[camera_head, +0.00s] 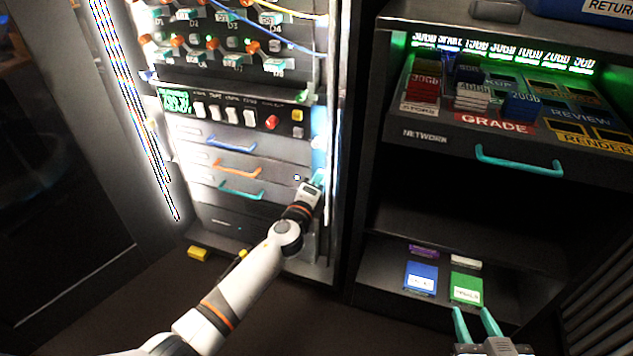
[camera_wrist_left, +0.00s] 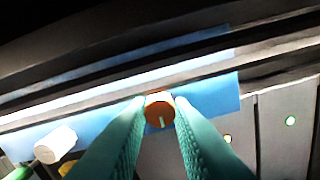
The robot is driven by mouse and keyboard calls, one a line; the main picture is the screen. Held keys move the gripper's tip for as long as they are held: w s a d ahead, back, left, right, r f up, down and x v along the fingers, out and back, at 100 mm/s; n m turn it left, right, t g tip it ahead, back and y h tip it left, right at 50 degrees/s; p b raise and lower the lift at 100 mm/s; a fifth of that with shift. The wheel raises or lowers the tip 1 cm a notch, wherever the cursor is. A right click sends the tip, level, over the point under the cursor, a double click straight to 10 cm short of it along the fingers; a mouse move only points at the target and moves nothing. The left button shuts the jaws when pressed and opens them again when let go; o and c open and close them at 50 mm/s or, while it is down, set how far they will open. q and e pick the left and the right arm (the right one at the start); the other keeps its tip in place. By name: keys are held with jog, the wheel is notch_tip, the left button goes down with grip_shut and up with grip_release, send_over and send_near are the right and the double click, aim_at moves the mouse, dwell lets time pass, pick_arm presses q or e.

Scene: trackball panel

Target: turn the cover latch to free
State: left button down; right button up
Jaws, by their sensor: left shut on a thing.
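My left gripper (camera_head: 318,180) reaches the right edge of the lit rack, beside the drawers. In the left wrist view its two teal fingers (camera_wrist_left: 160,112) are shut on a round orange knob (camera_wrist_left: 160,110), which I take to be the cover latch. The knob has a pale mark pointing down in that view, and sits at a blue plate. In the head view the gripper and arm hide the knob. My right gripper (camera_head: 476,324) is open and empty at the bottom right, in front of the low shelf.
The rack has drawers with blue, orange and teal handles (camera_head: 240,191) left of my left gripper. A white knob (camera_wrist_left: 55,145) is to the left in the wrist view. A shelf unit with a teal-handled drawer (camera_head: 518,161) stands right. A yellow block (camera_head: 197,254) lies by the rack's base.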

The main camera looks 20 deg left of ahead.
pick_arm(q)
jog(key=shift+f, duration=0.1)
jog(key=c, duration=1.3)
grip_release()
jog(key=shift+s, duration=0.15)
jog(key=s+p, duration=0.1)
jog(key=s, duration=0.5)
jog(key=s+p, duration=0.1)
jog(key=s, duration=0.4)
jog(key=shift+s+a, duration=0.2)
jog(key=shift+s, duration=0.2)
pick_arm(e)
jog(key=s+d+f+g+h, duration=0.1)
jog(key=s+d+f+g, duration=0.1)
jog(key=s+f+g, duration=0.3)
jog(key=shift+d+f, duration=0.15)
jog(key=shift+f, duration=0.2)
jog(key=shift+s, duration=0.1)
